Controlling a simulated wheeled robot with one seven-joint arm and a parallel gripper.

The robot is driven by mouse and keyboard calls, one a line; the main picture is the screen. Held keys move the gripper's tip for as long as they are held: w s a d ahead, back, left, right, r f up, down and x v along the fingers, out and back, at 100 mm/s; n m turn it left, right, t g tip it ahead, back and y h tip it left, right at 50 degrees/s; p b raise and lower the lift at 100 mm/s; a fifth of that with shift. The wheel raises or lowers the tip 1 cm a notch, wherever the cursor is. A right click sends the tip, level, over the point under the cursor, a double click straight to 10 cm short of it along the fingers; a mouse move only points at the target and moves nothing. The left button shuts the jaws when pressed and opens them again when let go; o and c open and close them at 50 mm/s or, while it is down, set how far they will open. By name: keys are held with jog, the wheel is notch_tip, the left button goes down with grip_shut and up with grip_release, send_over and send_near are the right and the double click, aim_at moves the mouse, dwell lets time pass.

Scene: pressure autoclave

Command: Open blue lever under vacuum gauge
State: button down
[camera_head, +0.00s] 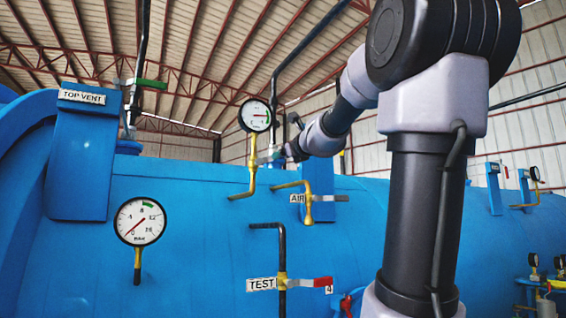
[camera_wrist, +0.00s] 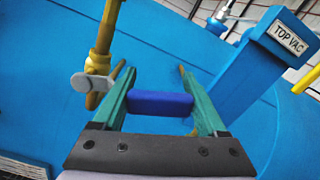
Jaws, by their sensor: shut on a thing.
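In the wrist view my gripper (camera_wrist: 156,76) has its two green fingers on either side of the blue lever (camera_wrist: 162,103), shut on it. The lever lies crosswise between the fingers. A brass pipe and valve body (camera_wrist: 100,60) with a grey stub stand just left of the fingers; how the lever joins them is not clear. In the head view my gripper (camera_head: 280,157) is small and partly hidden at the end of my arm, beside the pipe below a round gauge (camera_head: 255,115). I cannot make out the blue lever in that view.
A blue box labelled TOP VAC (camera_wrist: 289,37) stands close right of my gripper in the wrist view. In the head view, an AIR valve (camera_head: 308,198), a TEST valve with a red lever (camera_head: 323,282) and a larger gauge (camera_head: 140,221) are on the blue tank (camera_head: 190,270).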

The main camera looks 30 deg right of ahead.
jog(key=a+r+n, duration=0.4)
jog(key=a+n, duration=0.1)
jog(key=n, duration=0.4)
jog(key=shift+r, duration=0.4)
jog(key=shift+s+a+r+n, duration=0.1)
jog(key=shift+s+r+n, duration=0.05)
jog(key=shift+n, duration=0.25)
